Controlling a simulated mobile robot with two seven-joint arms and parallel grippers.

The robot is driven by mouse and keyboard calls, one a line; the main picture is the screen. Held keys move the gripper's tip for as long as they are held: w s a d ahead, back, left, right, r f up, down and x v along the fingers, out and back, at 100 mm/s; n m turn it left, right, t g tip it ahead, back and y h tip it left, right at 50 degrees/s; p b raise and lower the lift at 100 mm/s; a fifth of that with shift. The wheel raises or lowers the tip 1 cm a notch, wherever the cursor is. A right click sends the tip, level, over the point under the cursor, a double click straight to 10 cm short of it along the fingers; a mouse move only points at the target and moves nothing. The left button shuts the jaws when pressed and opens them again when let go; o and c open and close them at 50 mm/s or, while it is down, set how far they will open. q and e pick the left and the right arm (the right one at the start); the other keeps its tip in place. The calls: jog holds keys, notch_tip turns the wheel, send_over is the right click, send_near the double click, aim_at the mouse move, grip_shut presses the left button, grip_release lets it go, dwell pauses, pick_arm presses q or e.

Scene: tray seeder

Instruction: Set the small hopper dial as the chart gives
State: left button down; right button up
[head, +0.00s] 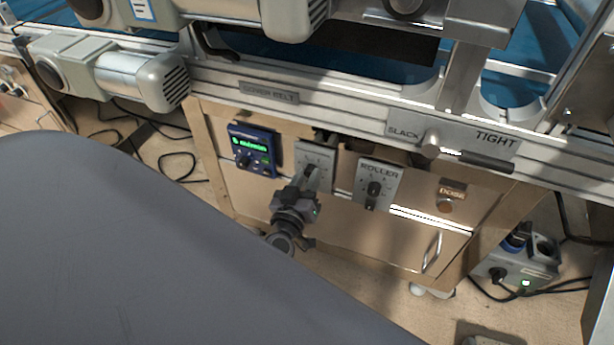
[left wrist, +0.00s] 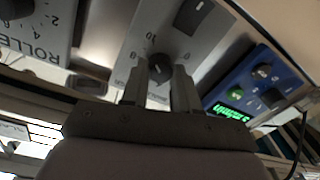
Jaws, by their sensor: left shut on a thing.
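A grey control box (head: 314,153) hangs on the wooden cabinet front, between a blue box and the ROLLER box. My left gripper (head: 310,180) reaches up to it and covers its lower part. In the left wrist view the box's dark round dial (left wrist: 160,67) sits between the two fingers of my left gripper (left wrist: 159,88), which are shut on it. Printed scale numbers show around the dial, but its exact setting cannot be read. A dark switch (left wrist: 193,14) is on the same box. No readable chart shows. My right gripper is not in view.
The blue box (head: 253,150) with a green display is left of the dial. The ROLLER box (head: 376,183) is close on the right. A SLACK/TIGHT lever (head: 485,161) sticks out from the rail above. A DOSE button (head: 445,205) is further right. Cables lie on the floor.

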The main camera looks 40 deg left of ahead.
pick_arm(q)
jog(key=shift+n+p, duration=0.35)
jog(key=shift+n, duration=0.45)
jog(key=n, duration=0.2)
jog(key=shift+n+p, duration=0.3)
jog(key=shift+p, duration=0.05)
jog(key=n, duration=0.3)
jog(key=shift+n, duration=0.3)
jog(key=n, duration=0.2)
jog(key=shift+s+a+f+n+g, duration=0.1)
jog(key=shift+n+g, duration=0.2)
jog(key=shift+n+h, duration=0.4)
jog(key=shift+n, duration=0.6)
jog(key=shift+n+b, duration=0.4)
jog(key=shift+n, duration=0.4)
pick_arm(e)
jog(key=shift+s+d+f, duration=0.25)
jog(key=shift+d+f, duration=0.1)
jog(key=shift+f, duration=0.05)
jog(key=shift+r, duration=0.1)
pick_arm(q)
jog(key=c, duration=0.8)
grip_release()
jog(key=shift+c, duration=0.2)
